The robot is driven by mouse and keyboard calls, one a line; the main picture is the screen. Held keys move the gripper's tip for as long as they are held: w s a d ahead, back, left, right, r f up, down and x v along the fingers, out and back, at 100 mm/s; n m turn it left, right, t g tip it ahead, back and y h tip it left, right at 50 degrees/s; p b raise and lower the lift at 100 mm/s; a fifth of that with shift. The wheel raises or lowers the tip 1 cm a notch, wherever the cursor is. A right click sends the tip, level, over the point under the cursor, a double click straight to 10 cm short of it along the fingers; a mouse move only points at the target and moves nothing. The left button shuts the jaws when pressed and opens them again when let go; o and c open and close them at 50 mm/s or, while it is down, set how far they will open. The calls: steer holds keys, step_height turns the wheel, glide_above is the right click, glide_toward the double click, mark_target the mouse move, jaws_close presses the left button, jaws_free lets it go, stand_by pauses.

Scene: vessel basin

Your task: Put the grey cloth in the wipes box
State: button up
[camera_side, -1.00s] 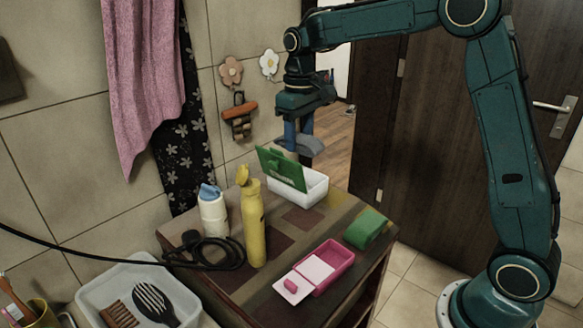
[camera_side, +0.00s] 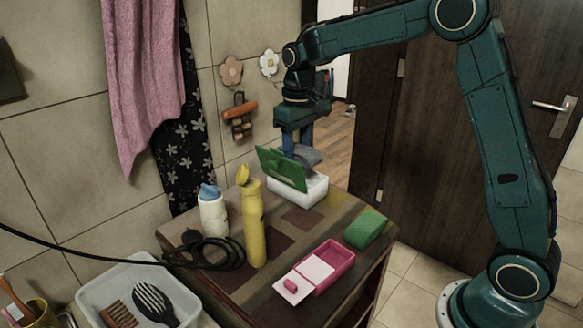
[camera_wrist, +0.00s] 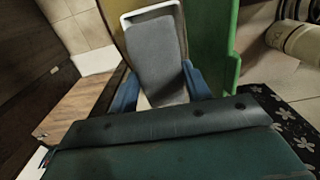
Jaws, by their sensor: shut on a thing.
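The grey cloth (camera_side: 307,157) is held in my gripper (camera_side: 298,150), just above the white wipes box (camera_side: 312,189). The box's green lid (camera_side: 282,170) stands open on its left side and hides part of the cloth and the fingers. In the wrist view the grey cloth (camera_wrist: 158,60) lies between the blue fingertips of my gripper (camera_wrist: 160,85), over the white box rim (camera_wrist: 152,12), with the green lid (camera_wrist: 215,45) to the right. I cannot tell whether the cloth touches the box inside.
A yellow bottle (camera_side: 254,225), a white bottle (camera_side: 213,215) and a coiled black cable (camera_side: 215,255) stand left of the box. A pink box (camera_side: 330,262) and a green block (camera_side: 366,228) are nearer the front. The table (camera_side: 245,285) is otherwise mostly clear.

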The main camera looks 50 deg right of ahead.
mark_target(297, 160)
steer(key=shift+f, duration=2.05)
steer(key=o, duration=1)
steer(key=shift+o, duration=0.2)
step_height(297, 160, up, 14)
steer(key=shift+f, duration=0.1)
